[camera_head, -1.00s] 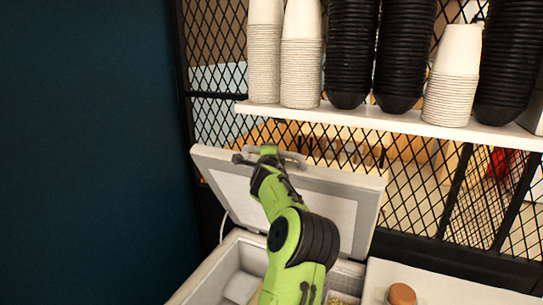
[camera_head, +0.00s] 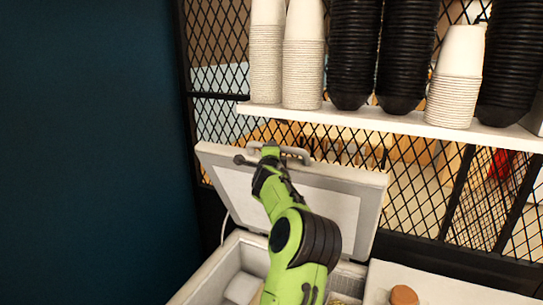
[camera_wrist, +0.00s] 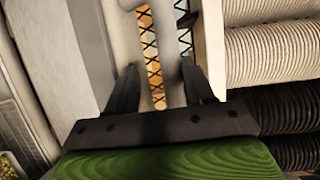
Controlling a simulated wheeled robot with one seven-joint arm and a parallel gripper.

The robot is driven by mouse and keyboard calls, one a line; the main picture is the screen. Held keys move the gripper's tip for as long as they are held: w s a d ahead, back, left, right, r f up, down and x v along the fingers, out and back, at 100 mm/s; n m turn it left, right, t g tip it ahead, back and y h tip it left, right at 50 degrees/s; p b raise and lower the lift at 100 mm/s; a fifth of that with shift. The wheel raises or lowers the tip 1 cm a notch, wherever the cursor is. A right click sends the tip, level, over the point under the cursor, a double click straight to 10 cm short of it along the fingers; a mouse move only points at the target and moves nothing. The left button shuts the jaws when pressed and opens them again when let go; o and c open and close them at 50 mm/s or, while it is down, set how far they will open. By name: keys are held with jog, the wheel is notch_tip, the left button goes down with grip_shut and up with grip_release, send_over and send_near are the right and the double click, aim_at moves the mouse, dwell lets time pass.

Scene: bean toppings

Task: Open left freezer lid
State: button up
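The left freezer lid (camera_head: 335,205) is raised and stands steeply above the freezer in the head view, its pale inner panel facing me. Its grey handle (camera_head: 298,153) is at the top edge. My gripper (camera_head: 262,154) is at this edge, by the left part of the handle, and partly hidden by my wrist. In the wrist view, the two dark fingers of my gripper (camera_wrist: 161,82) are spread apart. The grey handle bar (camera_wrist: 170,65) lies between them, closer to the right finger, with a gap on its left. The lid (camera_wrist: 117,35) is beside the left finger.
The open freezer compartment (camera_head: 218,276) is below the lid. A white shelf (camera_head: 390,126) with stacks of white cups (camera_head: 302,75) and black cups (camera_head: 352,60) is above and behind. Black wire mesh (camera_head: 425,190) backs the lid. A dark wall (camera_head: 90,150) is at left.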

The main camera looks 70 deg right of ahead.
jog(key=b+v, duration=0.5)
jog(key=v, duration=1.1)
jog(key=shift+b, duration=0.4)
jog(key=shift+w+d, duration=0.1)
jog(key=shift+d, duration=0.05)
